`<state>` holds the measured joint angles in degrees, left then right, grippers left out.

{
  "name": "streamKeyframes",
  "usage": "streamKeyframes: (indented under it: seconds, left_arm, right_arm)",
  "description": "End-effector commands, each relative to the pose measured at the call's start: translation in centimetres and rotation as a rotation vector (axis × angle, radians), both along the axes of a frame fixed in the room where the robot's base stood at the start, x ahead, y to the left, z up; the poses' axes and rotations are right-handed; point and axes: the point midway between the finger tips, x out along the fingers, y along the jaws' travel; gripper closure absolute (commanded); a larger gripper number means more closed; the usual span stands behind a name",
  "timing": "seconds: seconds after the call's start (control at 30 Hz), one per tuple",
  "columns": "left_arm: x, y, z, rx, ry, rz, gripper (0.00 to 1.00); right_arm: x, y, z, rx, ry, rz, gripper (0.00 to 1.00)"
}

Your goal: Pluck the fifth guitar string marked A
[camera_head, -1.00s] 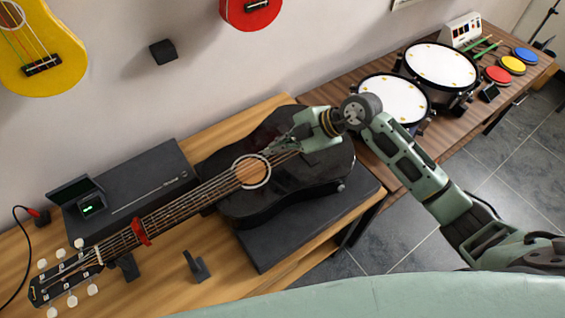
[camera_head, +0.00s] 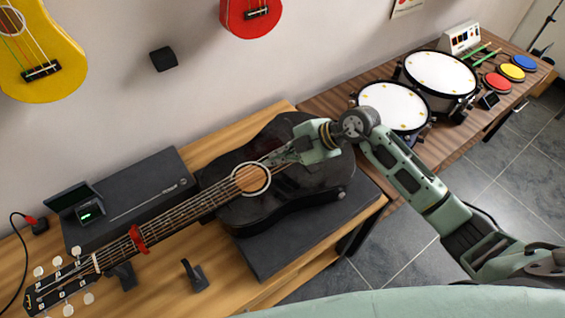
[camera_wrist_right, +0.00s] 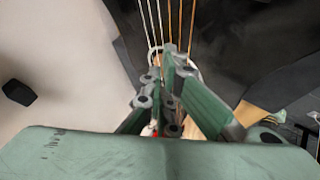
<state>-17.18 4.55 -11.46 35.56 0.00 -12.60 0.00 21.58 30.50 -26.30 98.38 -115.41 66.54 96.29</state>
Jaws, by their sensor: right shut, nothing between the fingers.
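The black acoustic guitar (camera_head: 300,192) lies on its back on the bench, its neck running to the lower left. Its sound hole (camera_head: 251,180) has a pale ring, and a red clamp (camera_head: 139,239) sits on the neck. My right gripper (camera_head: 272,159) is shut and empty, over the strings just to the right of the sound hole. In the right wrist view, the strings (camera_wrist_right: 165,22) run beyond the shut fingertips (camera_wrist_right: 166,62). I cannot tell whether a fingertip touches a string. The string marks are too small to read. My left gripper is not in view.
A black case (camera_head: 133,197) and a small device with a green display (camera_head: 89,212) lie behind the neck. A small black stand (camera_head: 195,276) is in front of it. Drums (camera_head: 394,106) stand on the bench at the right. Ukuleles hang on the wall.

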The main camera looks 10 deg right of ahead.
Motion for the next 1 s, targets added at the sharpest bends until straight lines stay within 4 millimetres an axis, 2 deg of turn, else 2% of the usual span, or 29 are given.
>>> streamKeyframes:
  seconds: [0.57, 1.0]
  left_arm:
    - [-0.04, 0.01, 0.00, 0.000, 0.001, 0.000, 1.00]
    - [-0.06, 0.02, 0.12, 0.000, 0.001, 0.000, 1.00]
  right_arm:
    - [0.01, 0.00, -0.01, 0.000, 0.000, 0.000, 1.00]
    - [-0.03, 0.00, -0.86, 0.000, 0.000, 0.000, 1.00]
